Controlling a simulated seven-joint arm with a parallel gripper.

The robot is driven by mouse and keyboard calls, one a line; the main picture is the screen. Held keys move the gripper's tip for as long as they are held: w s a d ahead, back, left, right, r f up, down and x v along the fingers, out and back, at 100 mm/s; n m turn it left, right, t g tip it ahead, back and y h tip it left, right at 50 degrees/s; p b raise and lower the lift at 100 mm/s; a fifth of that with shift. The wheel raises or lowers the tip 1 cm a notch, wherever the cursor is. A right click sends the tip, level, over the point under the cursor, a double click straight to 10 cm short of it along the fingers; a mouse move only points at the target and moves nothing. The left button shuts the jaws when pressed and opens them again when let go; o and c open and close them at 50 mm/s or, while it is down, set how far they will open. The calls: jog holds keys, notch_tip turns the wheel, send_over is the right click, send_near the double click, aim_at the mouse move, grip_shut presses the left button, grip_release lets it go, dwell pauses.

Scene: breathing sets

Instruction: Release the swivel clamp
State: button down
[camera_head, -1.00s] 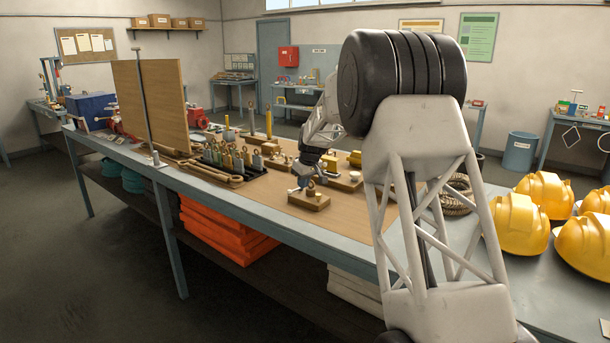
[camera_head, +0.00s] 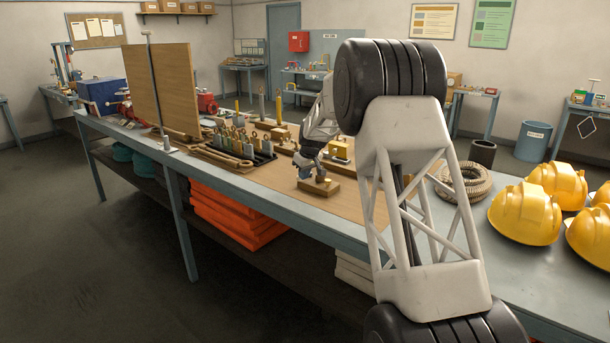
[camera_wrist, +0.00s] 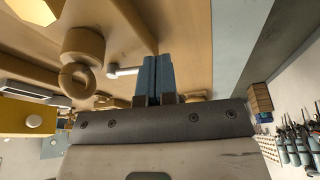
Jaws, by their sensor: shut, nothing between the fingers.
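A small wooden block (camera_head: 319,188) with a brass-coloured fitting (camera_head: 323,179) stands on the tan mat near the table's front edge. I take this to be the swivel clamp. My gripper (camera_head: 303,179) is at the block's left end, close to the fitting; contact cannot be told. In the wrist view, my gripper's blue fingers (camera_wrist: 155,66) are together and empty, in front of a wooden surface. A short silver pin or lever (camera_wrist: 125,71) lies just left of the fingertips. A tan cylinder with a ring (camera_wrist: 82,44) is further left.
A rack of padlocks (camera_head: 235,146) stands left of my gripper. A yellow-topped block (camera_head: 340,150) is just behind it. A tall wooden panel (camera_head: 165,85) stands further left. A rope coil (camera_head: 465,182) and yellow helmets (camera_head: 525,212) are at the right.

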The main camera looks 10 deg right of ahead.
jog(key=shift+w+a+m+h, duration=0.25)
jog(key=shift+a+m, duration=0.2)
jog(key=shift+m, duration=0.25)
jog(key=shift+w+a+m+h, duration=0.15)
jog(key=shift+w+a+m, duration=0.1)
jog(key=shift+a+m, duration=0.35)
dwell(0.5)
jog(key=shift+w+a+m+t+h, duration=0.35)
jog(key=shift+w+m, duration=0.1)
jog(key=shift+m, duration=0.55)
jog(key=shift+w+a+m+h, duration=0.4)
jog(key=shift+w+m, duration=0.3)
jog(key=shift+m, duration=0.4)
jog(key=shift+w+a+m+h, duration=0.15)
jog(key=shift+w+a+m, duration=0.45)
jog(key=shift+m, duration=0.5)
jog(key=shift+w+d+f, duration=0.1)
jog(key=shift+w, duration=0.5)
jog(key=shift+s+d, duration=0.35)
jog(key=shift+d, duration=0.3)
jog(key=shift+s, duration=0.25)
